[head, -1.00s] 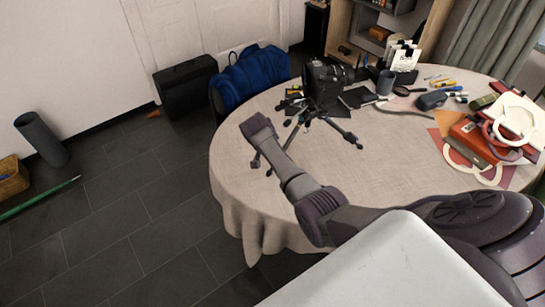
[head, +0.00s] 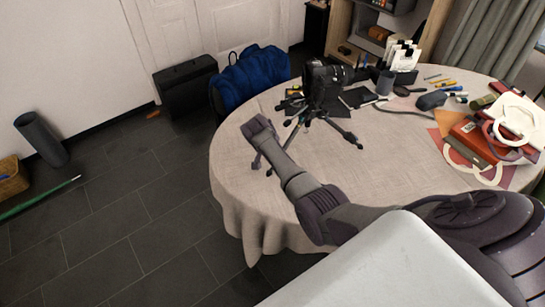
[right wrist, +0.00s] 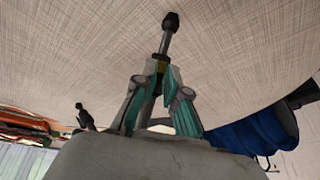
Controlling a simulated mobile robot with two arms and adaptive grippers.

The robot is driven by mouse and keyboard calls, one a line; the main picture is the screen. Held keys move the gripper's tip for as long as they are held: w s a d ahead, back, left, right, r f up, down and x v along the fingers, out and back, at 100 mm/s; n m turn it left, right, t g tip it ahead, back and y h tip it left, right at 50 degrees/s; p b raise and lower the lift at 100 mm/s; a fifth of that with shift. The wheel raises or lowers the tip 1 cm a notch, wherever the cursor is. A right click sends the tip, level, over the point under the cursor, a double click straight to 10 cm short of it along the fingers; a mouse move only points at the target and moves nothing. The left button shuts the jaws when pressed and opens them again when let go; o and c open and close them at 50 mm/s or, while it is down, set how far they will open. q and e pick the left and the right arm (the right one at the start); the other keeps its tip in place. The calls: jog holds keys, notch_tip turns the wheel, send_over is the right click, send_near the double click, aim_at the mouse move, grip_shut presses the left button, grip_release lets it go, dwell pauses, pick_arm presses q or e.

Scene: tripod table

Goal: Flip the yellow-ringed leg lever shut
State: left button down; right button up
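A dark tripod (head: 324,112) bearing a black camera (head: 324,78) stands on the round table with its legs spread. In the right wrist view, one tripod leg (right wrist: 168,45) with a dark foot runs up the picture from beyond my fingertips. A yellow ring (right wrist: 161,66) shows on it near the fingertips. My right gripper (head: 262,168) is low at the table's left side, left of the tripod. In its wrist view the gripper (right wrist: 160,78) has its fingers a little apart around the leg's line; contact is unclear. The lever's position cannot be made out. My left gripper is out of view.
The cloth-covered table (head: 390,150) is bare in front of the tripod. Red books (head: 468,133) and white rings lie at its right. A grey cup (head: 385,83) and small tools stand behind. A blue bag (head: 255,76) is beyond the table's left edge.

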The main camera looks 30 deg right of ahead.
jog(key=o, duration=0.4)
jog(key=shift+c, duration=0.2)
jog(key=v, duration=1.2)
